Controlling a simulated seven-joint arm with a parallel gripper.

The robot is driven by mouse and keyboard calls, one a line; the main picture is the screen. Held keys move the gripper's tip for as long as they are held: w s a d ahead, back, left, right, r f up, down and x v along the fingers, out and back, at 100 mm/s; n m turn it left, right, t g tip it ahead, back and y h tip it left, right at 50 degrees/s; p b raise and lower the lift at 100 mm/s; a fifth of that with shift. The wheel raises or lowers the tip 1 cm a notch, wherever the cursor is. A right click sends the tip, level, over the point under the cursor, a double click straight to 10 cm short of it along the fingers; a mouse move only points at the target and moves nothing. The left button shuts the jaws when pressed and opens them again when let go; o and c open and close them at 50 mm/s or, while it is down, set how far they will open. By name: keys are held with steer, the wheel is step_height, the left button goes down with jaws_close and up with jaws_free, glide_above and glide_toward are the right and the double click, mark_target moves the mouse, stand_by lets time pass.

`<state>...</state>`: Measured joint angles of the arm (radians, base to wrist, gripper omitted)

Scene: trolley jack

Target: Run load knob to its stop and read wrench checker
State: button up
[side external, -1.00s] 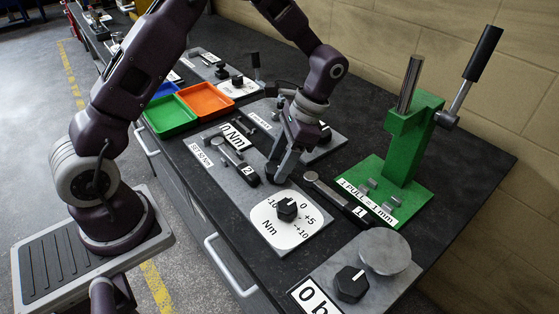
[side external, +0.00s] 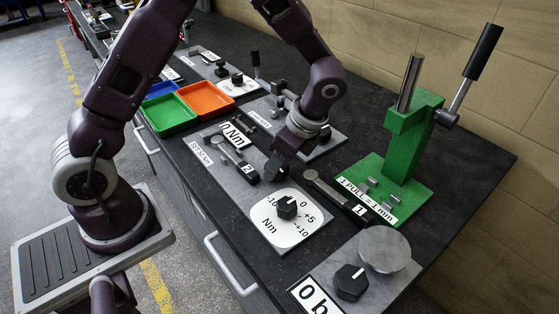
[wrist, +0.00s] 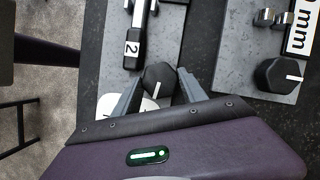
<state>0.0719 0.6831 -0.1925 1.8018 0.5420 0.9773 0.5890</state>
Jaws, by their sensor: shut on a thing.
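My gripper (wrist: 158,88) is closed around a black knob (wrist: 158,76) with a white line on top, the load knob as far as I can tell. In the side view my gripper (side external: 280,168) is low over the grey checker plate, just behind the white Nm dial, and largely hides that knob. The Nm dial (side external: 268,222) is marked -10, 0, +5 and +10, with a black pointer knob (side external: 287,206) at its middle. A "0 Nm" label (side external: 236,134) stands farther back. The wrench tagged 2 (side external: 232,158) lies left of my gripper.
The wrench tagged 1 (side external: 335,197) lies right of the dial. A green press (side external: 412,150) with a lever stands at the right. Another black knob (side external: 352,283) is on the front plate. Green (side external: 172,128) and orange (side external: 206,110) trays are at the back left.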

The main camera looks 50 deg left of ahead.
steer(key=shift+m, duration=0.3)
stand_by(0.4)
steer(key=o, duration=1.1)
